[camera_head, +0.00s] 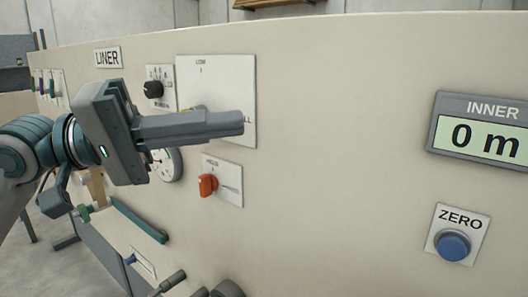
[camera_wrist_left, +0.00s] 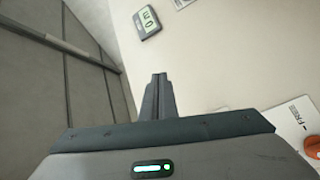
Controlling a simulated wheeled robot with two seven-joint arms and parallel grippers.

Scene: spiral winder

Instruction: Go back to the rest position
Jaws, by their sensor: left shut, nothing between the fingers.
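My left gripper (camera_head: 240,124) comes in from the left in the head view, with its fingers closed together and pointing right. It is in front of a white plate (camera_head: 216,75) on the beige panel and covers part of it. Whether it touches the plate cannot be told. In the left wrist view the closed fingers (camera_wrist_left: 159,78) point up the picture, with nothing between them. My right gripper is in neither view.
The beige panel (camera_head: 330,110) carries a black knob (camera_head: 153,89), a round gauge (camera_head: 167,165), an orange-red knob (camera_head: 208,185), an INNER display (camera_head: 484,135) reading 0 m and a blue ZERO button (camera_head: 453,245). A green bar (camera_head: 139,220) sits below the gripper. The panel's middle is bare.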

